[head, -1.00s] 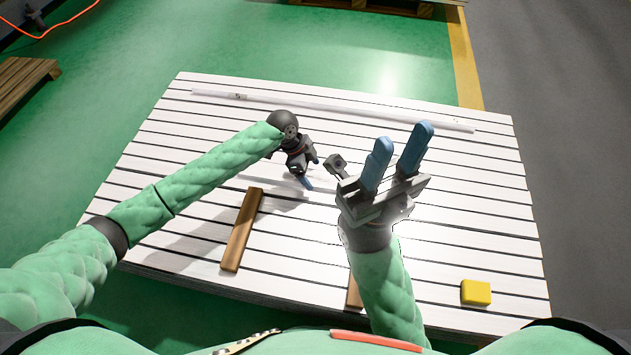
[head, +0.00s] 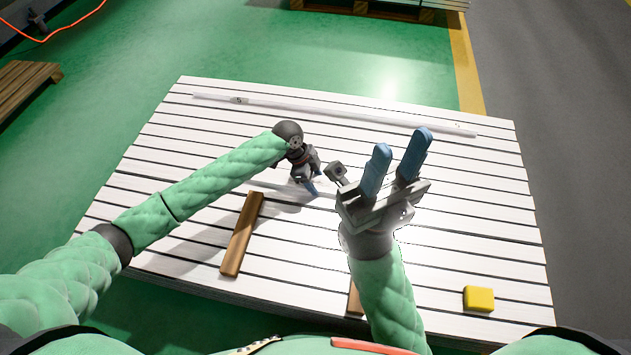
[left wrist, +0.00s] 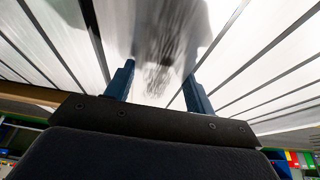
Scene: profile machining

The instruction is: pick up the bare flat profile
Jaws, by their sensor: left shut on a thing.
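My left gripper (head: 313,187) is low over the white slatted table (head: 440,255), near its middle. Its blue fingers point down and are shut on a shiny, pale flat profile (left wrist: 165,45), which shows streaked between the two fingers in the left wrist view. In the head view this profile is hard to make out against the white slats, and the arm and gripper hide part of it. My right gripper (head: 396,163) is open and empty. Its two blue fingers stand apart, raised above the table right of the left gripper.
A long pale profile with small marks (head: 350,113) lies along the table's back. A brown wooden strip (head: 241,235) lies left of centre, and another (head: 354,300) is partly hidden by my right arm. A yellow block (head: 479,298) sits at the front right. The right side is mostly clear.

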